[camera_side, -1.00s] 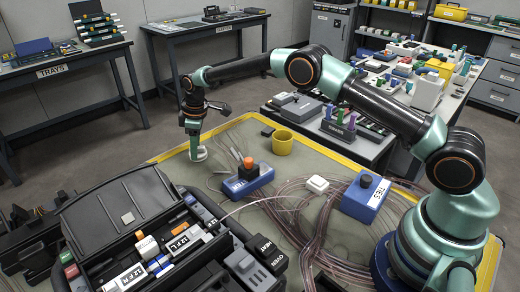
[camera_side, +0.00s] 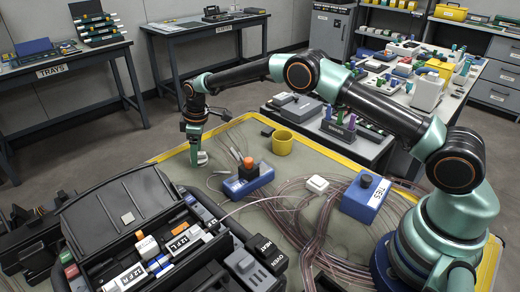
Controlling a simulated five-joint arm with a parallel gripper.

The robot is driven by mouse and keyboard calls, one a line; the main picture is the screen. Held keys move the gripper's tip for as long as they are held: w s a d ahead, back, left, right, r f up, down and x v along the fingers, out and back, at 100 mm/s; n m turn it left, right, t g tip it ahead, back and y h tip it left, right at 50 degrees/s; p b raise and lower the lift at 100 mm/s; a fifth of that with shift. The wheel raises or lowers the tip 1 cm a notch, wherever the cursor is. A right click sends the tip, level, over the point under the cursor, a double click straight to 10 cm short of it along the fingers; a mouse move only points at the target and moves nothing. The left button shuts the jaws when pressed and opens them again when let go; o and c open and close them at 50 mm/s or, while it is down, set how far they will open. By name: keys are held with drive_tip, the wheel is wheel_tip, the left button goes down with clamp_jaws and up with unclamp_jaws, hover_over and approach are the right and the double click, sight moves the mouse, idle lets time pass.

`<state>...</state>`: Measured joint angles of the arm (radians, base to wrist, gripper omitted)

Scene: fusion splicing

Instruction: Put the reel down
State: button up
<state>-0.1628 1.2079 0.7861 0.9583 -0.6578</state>
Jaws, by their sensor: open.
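The reel, a small white round piece (camera_side: 202,157), is at the far left edge of the work mat (camera_side: 300,160), low at my gripper's tip. My gripper (camera_side: 196,155) points down there, with a green finger beside the reel's left side. The jaws are open around or right beside the reel; the view is too small to tell whether they touch it. The reel looks to be at mat level, partly hidden by the finger.
A yellow cup (camera_side: 282,142) stands right of the reel. A blue block with an orange knob (camera_side: 249,180) and a blue TIES box (camera_side: 363,198) sit on the mat among loose fibres. A black splicer case (camera_side: 120,215) fills the front left.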

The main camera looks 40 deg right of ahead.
drive_tip(key=s+d+r+m+t, duration=0.15)
drive_tip(key=s+r, duration=0.25)
drive_tip(key=r, duration=0.6)
drive_tip(key=s+d+r+m+g, duration=0.15)
drive_tip(key=s+r, duration=0.25)
drive_tip(key=r, duration=0.7)
drive_tip(key=s+d+r+m+t, duration=0.1)
drive_tip(key=s+d+m, duration=0.2)
drive_tip(key=s, duration=0.9)
drive_tip(key=s+d+r+m+t, duration=0.1)
drive_tip(key=s+d+m+t, duration=0.1)
drive_tip(key=s, duration=1)
drive_tip(key=shift+d+m, duration=0.7)
drive_tip(key=shift+d, duration=0.3)
drive_tip(key=shift+s, duration=0.1)
